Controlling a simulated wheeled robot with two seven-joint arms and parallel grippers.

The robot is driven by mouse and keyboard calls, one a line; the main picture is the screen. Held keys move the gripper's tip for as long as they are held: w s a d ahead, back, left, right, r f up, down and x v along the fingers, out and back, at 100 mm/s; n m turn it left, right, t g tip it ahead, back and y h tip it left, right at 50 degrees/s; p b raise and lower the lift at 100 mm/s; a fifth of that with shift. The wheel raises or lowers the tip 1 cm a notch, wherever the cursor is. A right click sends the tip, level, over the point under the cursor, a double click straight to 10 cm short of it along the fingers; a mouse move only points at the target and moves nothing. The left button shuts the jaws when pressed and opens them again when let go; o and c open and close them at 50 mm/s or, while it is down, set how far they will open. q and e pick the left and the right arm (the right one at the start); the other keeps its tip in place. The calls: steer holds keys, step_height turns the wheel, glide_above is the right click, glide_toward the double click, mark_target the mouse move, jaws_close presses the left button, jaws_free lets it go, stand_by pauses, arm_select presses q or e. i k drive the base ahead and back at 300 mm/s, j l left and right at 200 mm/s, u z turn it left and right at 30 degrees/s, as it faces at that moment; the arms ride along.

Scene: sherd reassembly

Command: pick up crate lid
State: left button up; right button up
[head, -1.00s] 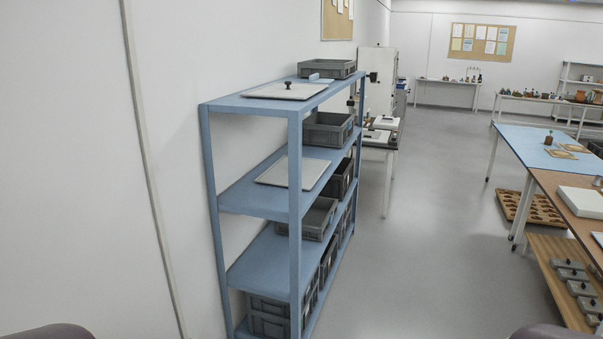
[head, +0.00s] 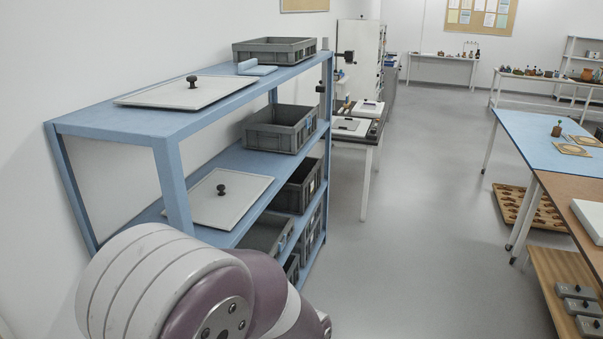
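A flat light-grey crate lid (head: 165,94) with a black knob lies on the top shelf of the blue rack. A second, similar crate lid (head: 205,204) with a black knob lies on the shelf below, partly hidden by the front post and my arm. One of my arms, white and purple, fills the lower left of the head view in front of the rack. Its gripper is not in the picture, and neither is the other gripper. Both lids lie flat, with nothing touching their knobs.
The blue rack (head: 110,121) stands along the left wall. Grey crates stand on its top shelf (head: 290,50) and middle shelf (head: 262,139), with more below. A blue-topped table (head: 535,146) is at right. The grey floor between is clear.

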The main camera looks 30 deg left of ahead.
mark_target(221, 198)
steer(key=i+l+u, duration=0.1)
steer(key=i+u, duration=0.2)
steer(key=i, duration=0.2)
steer(key=i+l+u, duration=0.3)
steer(key=i, duration=0.2)
steer(key=i+l+u, duration=0.3)
steer(key=i, duration=0.15)
steer(key=i+u, duration=0.35)
steer(key=i+l+u, duration=0.2)
steer(key=i+u, duration=0.15)
steer(key=i, duration=0.25)
steer(key=i+l+u, duration=0.7)
steer(key=i, duration=0.15)
